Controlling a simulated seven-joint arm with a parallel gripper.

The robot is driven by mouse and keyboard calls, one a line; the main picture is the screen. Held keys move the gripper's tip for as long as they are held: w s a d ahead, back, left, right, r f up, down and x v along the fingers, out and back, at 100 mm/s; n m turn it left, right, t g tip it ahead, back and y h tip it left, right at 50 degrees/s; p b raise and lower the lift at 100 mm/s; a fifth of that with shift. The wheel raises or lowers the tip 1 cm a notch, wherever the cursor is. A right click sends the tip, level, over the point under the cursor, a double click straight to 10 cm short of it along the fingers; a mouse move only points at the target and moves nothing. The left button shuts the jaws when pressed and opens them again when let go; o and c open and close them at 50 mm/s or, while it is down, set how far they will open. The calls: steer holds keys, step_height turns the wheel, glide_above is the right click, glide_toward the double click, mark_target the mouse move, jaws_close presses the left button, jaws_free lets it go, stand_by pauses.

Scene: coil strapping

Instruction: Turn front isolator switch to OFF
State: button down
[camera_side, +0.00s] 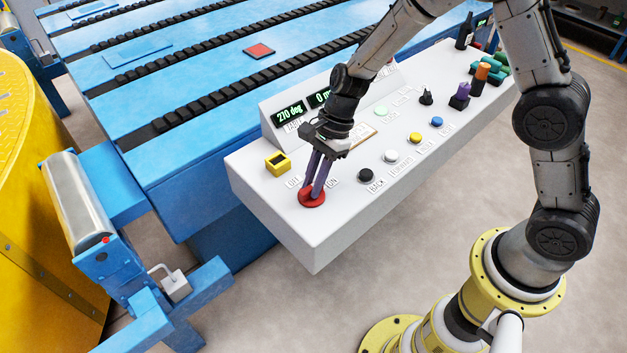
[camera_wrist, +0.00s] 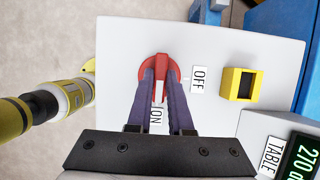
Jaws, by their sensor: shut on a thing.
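The front isolator switch (camera_side: 312,198) is a red rotary knob at the near left end of the white console top. It also shows in the wrist view (camera_wrist: 159,62), with its raised red handle between my fingers. The handle lies toward the ON label (camera_wrist: 157,114), and the OFF label (camera_wrist: 199,80) is to its right in that view. My gripper (camera_side: 316,190) has purple fingers and points down at the knob. In the wrist view my gripper (camera_wrist: 160,85) is shut on the handle, one finger on each side. The fingers hide part of the knob.
A yellow box (camera_side: 278,163) with a dark opening stands beside the switch. Several push buttons, such as a black one (camera_side: 366,174), run along the console (camera_side: 290,232). A display housing (camera_side: 290,113) rises behind. Blue conveyor beds lie beyond.

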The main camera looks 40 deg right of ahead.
steer(key=shift+n, duration=0.4)
steer(key=n+g, duration=0.1)
steer(key=n, duration=0.2)
steer(key=shift+w+n+g, duration=0.15)
steer(key=shift+n+g, duration=0.25)
steer(key=n+g+h, duration=0.1)
steer(key=n, duration=0.3)
steer(key=shift+w+a+n, duration=0.1)
steer(key=shift+n, duration=0.2)
steer(key=n+h, duration=0.1)
steer(key=n, duration=0.1)
steer(key=n+g, duration=0.1)
steer(key=n, duration=0.1)
steer(key=shift+a+h, duration=0.15)
steer(key=shift+h, duration=0.25)
steer(key=n, duration=0.2)
steer(key=n+h, duration=0.1)
steer(key=n, duration=0.1)
steer(key=shift+r+n+g+h, duration=0.1)
steer(key=shift+n+g+h, duration=0.2)
steer(key=shift+g, duration=0.1)
steer(key=c, duration=0.8)
jaws_free()
